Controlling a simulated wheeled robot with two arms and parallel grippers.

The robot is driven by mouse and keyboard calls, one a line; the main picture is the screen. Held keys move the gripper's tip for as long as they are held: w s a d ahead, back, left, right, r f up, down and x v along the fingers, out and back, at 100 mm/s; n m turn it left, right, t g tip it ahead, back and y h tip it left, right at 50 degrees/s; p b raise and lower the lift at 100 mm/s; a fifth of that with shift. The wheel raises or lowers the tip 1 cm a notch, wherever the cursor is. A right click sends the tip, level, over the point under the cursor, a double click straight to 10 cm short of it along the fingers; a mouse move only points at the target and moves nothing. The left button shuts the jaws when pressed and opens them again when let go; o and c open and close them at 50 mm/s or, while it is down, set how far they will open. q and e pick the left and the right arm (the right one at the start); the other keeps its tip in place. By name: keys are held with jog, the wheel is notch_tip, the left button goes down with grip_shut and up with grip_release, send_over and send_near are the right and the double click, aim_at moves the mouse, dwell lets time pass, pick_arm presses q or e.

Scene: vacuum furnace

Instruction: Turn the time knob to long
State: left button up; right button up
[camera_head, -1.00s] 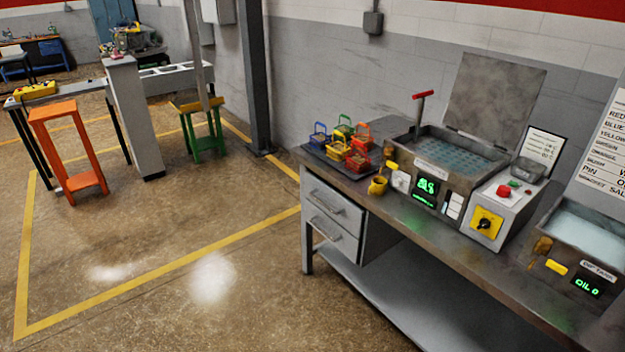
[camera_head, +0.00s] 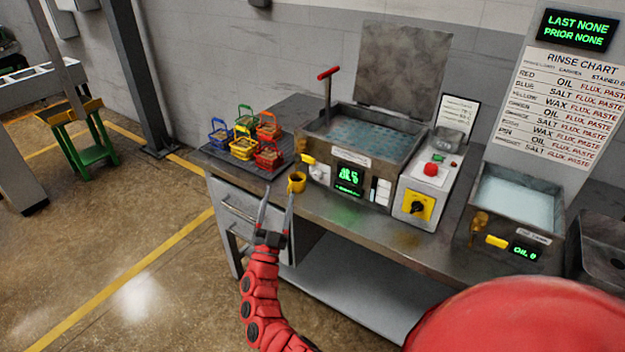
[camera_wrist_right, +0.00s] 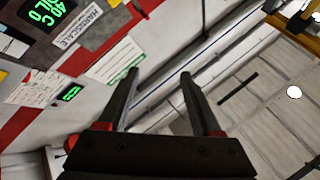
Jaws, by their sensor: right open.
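A black rotary knob (camera_head: 417,208) sits on a yellow plate on the front of the grey control box, right of the larger tank. A pale knob (camera_head: 318,172) is on the larger tank's front, left of its green display (camera_head: 349,178). Labels at both knobs are too small to read, so I cannot tell which is the time knob.
Several coloured baskets (camera_head: 243,147) stand on a dark tray at the bench's left. A smaller tank (camera_head: 515,200) stands at right.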

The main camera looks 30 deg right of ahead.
jog(key=w+d+f+m+g+y, duration=0.1)
jog(key=w+d+f+m+g, duration=0.25)
jog(key=g, duration=0.25)
jog(key=g+y, duration=0.2)
jog(key=g, duration=0.1)
send_near(316, 177)
jog(key=shift+m, duration=0.35)
jog(key=b+x, duration=0.7)
jog(key=b, duration=0.1)
jog(key=shift+w+d+f, duration=0.15)
jog(key=shift+d, duration=0.05)
jog(key=shift+w+d+b, duration=0.25)
jog(key=shift+d+b, duration=0.2)
jog(key=shift+r, duration=0.2)
grip_shut()
